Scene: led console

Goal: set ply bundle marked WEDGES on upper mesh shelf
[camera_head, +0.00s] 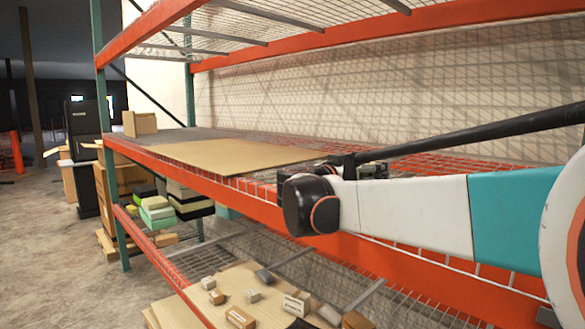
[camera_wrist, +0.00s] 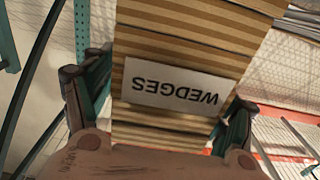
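The ply bundle marked WEDGES (camera_wrist: 165,48) fills the middle of the wrist view. It is a striped stack of thin tan layers, and its white label reads upside down there. My gripper (camera_wrist: 160,108) has one dark finger against each side of the bundle and appears shut on it. In the head view my gripper and the held bundle cannot be made out behind my arm. The upper mesh shelf (camera_head: 215,134) has an orange front beam, and a tan board lies on its mesh. My arm reaches across its front edge.
A tan block (camera_head: 140,123) stands at the shelf's far left end. Several small blocks (camera_head: 240,318) lie on the lower level. Another mesh level (camera_head: 250,18) hangs above. A green upright (camera_head: 103,75) and stacked boxes (camera_head: 85,180) are at left. The board (camera_head: 230,156) is bare.

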